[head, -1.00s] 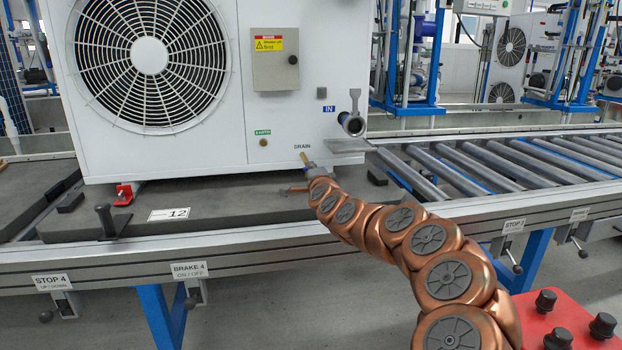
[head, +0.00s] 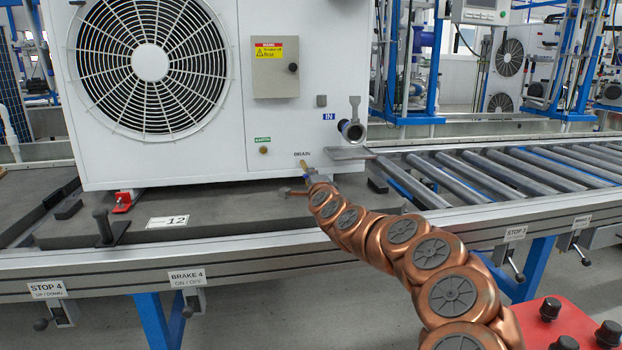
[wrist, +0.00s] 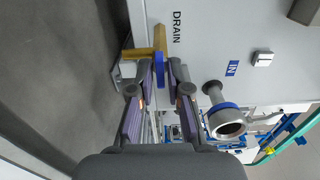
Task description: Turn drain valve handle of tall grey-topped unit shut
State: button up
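A white unit with a big round fan (head: 270,120) stands on the conveyor; its top is out of view. A brass drain valve (head: 304,167) sticks out of its lower front under the DRAIN label. In the wrist view the brass valve body (wrist: 159,38) carries a blue handle (wrist: 159,70), seen nearly edge-on. My gripper (wrist: 160,74) has one fingertip on each side of this handle, very close to it. I cannot tell whether the fingers press on it. In the head view my arm hides most of my gripper and the handle.
The IN pipe port (head: 352,131) sticks out right of the valve, and also shows in the wrist view (wrist: 228,122). A grey plate (head: 350,153) lies below it. Rollers (head: 480,175) run off to the right. A black post (head: 103,226) stands at the front left.

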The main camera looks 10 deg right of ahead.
jog(key=shift+o, duration=1.1)
jog(key=shift+s, duration=0.1)
jog(key=s, duration=1.1)
jog(key=shift+s, duration=0.4)
